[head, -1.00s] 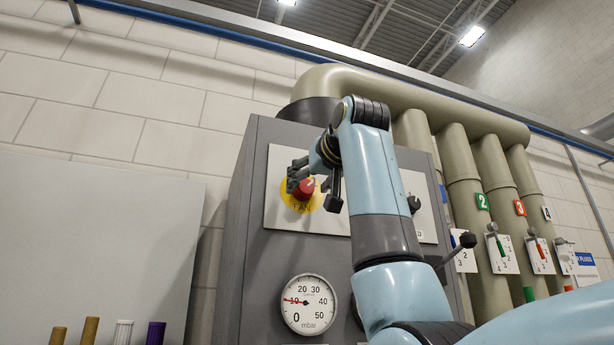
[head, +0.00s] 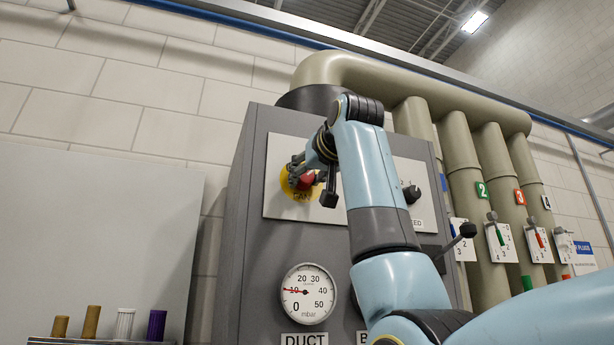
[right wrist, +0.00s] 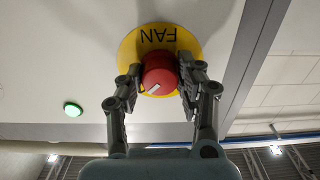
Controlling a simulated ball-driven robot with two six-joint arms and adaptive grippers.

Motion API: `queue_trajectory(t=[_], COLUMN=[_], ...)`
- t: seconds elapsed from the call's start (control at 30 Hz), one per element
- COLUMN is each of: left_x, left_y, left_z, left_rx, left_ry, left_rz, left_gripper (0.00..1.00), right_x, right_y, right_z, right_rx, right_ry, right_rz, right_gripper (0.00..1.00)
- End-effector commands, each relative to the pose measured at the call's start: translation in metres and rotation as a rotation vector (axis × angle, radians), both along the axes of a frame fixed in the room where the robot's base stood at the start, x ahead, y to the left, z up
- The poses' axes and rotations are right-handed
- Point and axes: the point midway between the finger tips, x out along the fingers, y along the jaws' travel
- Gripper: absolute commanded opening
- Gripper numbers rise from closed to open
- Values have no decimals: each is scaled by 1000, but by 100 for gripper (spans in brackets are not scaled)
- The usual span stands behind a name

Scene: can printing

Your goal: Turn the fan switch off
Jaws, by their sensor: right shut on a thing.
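The fan switch (head: 306,181) is a red knob on a round yellow plate (head: 287,187) marked FAN, on the light panel of the grey cabinet. It shows clearly in the right wrist view (right wrist: 159,76), upside down, with a white mark on its face that lies at a slant. My right gripper (head: 311,177) is shut on the knob. In the right wrist view one finger presses on each side of it. My left gripper is in neither view.
The grey cabinet (head: 247,240) carries a dial gauge (head: 308,293) above a DUCT label and a black knob (head: 411,193) at right. A green light (right wrist: 72,109) is beside the switch. Several pipes with numbered levers stand at right. Plugs (head: 157,325) stand at lower left.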

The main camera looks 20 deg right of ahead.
Motion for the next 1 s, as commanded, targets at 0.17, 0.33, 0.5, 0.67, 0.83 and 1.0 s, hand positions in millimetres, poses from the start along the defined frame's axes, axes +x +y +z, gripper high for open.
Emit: queue_trajectory(t=[0.17,0.33,0.5,0.67,0.83,1.0], left_x=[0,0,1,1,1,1], left_y=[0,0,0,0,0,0], left_z=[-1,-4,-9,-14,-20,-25], left_rx=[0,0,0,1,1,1], left_ry=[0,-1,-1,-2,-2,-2], left_rz=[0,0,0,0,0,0], left_gripper=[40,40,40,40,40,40], right_x=[0,0,0,0,0,0], right_y=[0,0,-1,-1,-1,-1], right_z=[0,0,-1,0,-1,0], right_rx=[-28,-104,-232,-381,-544,-705], right_ry=[-1,-5,-9,-15,-20,-26], right_rz=[0,0,0,0,0,0], right_gripper=[4,4,4,4,4,4])
